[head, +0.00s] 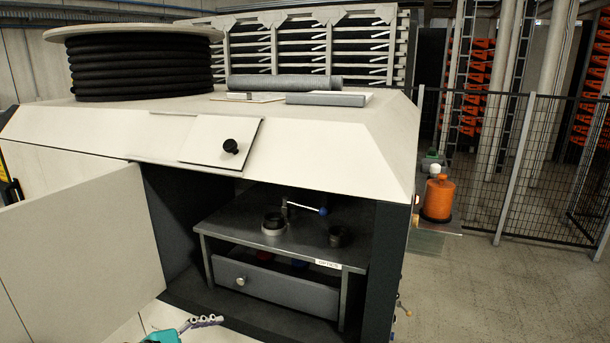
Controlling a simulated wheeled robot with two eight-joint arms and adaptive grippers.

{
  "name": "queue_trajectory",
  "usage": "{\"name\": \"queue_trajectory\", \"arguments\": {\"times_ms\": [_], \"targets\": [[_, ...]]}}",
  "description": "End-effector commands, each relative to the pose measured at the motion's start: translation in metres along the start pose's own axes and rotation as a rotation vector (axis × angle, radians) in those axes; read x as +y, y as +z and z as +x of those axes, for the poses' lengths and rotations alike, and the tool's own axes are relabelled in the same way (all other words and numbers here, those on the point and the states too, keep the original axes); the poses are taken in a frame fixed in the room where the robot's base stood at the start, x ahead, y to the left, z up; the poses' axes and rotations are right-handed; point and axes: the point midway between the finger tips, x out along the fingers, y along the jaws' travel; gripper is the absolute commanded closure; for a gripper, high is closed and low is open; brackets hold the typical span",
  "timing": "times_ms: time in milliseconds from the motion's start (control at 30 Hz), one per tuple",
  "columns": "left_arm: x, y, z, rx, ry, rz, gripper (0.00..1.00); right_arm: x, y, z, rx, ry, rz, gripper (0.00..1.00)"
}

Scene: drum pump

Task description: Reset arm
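A pale lever arm (304,206) with a dark blue tip stands on the grey metal bench (225,222) inside the open cabinet. It rises from a short upright post and points to the right. Beside it are a round dark-topped fitting (273,224) on the left and a small dark cup (336,237) on the right. I cannot tell which part the task's arm is, but this lever is the likeliest match. My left gripper (203,320) shows only partly at the bottom edge, below and left of the bench and apart from it. Its opening is unclear. My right gripper is out of view.
The open cabinet door (80,245) fills the left. A labelled drawer (275,285) with a round knob sits under the bench. The cabinet's sloped top overhangs the opening, with a dark-knobbed panel (221,141). An orange container (437,198) stands on a side shelf at right.

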Motion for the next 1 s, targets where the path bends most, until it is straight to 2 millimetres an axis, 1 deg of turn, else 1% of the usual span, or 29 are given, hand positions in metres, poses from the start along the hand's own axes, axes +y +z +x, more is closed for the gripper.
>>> {"name": "queue_trajectory", "arguments": {"times_ms": [33, 67, 100, 167, 200, 267, 300, 367, 400, 500, 600, 700, 833, 1000], "targets": [[-0.031, -0.019, 0.018, 0.036, -0.031, 0.098, 0.32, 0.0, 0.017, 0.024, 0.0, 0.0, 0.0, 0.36], [-0.047, -0.027, 0.025, 0.062, -0.052, 0.171, 0.32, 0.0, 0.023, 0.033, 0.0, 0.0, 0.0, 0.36], [-0.068, -0.04, 0.034, 0.099, -0.082, 0.277, 0.32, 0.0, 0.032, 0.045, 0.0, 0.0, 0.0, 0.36], [-0.1, -0.06, 0.046, 0.152, -0.134, 0.447, 0.32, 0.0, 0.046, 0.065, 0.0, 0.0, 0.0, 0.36], [-0.12, -0.074, 0.052, 0.185, -0.169, 0.563, 0.32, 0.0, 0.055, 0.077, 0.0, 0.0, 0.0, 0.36], [-0.148, -0.095, 0.061, 0.229, -0.225, 0.74, 0.32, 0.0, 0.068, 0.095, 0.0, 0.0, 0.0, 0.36], [-0.165, -0.109, 0.066, 0.256, -0.264, 0.859, 0.32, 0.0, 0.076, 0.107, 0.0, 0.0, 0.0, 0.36], [-0.19, -0.13, 0.073, 0.293, -0.323, 1.04, 0.32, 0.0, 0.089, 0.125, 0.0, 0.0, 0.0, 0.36], [-0.205, -0.144, 0.076, 0.313, -0.365, 1.161, 0.32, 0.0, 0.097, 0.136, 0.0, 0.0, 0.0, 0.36], [-0.235, -0.175, 0.083, 0.356, -0.462, 1.44, 0.32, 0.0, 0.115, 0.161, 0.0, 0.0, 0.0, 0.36], [-0.255, -0.198, 0.087, 0.385, -0.544, 1.665, 0.32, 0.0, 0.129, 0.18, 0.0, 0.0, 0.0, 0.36], [-0.265, -0.211, 0.089, 0.403, -0.603, 1.82, 0.32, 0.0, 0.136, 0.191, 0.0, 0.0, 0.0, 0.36], [-0.268, -0.218, 0.088, 0.413, -0.64, 1.914, 0.32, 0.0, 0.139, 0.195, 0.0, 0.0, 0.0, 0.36], [-0.267, -0.217, 0.086, 0.415, -0.646, 1.927, 0.32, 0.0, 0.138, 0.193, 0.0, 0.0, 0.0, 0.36]]}}
